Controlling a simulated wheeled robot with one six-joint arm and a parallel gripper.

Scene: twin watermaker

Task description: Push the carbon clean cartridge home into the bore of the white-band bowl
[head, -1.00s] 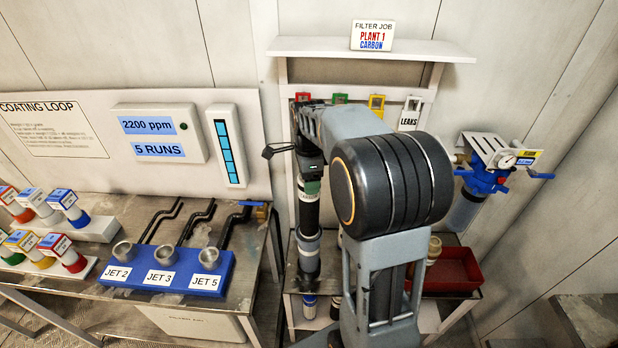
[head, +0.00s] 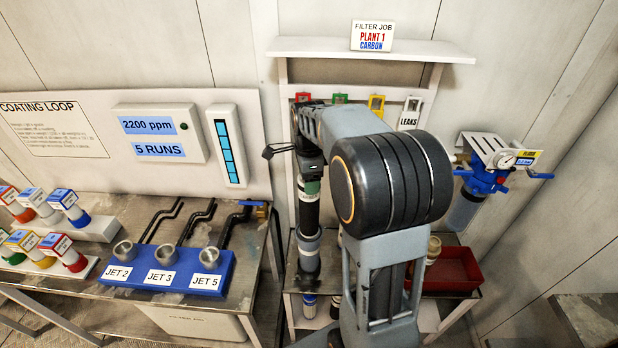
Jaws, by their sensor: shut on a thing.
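My gripper (head: 309,168) hangs upright at the left of the shelf stand, shut on the top of a black cartridge (head: 308,215) with a pale green band near its upper end. The cartridge stands vertical. Directly below it is a grey bowl (head: 308,262), upright on the bench. The cartridge's lower end meets the bowl's top in this view; how deep it sits in the bore cannot be told. No white band can be clearly made out on this bowl. My arm hides much of the bench to the right of it.
A blue-headed filter housing (head: 485,178) hangs on the right wall. Colored tags (head: 376,105) hang under the shelf. The blue jet block (head: 168,270) stands left.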

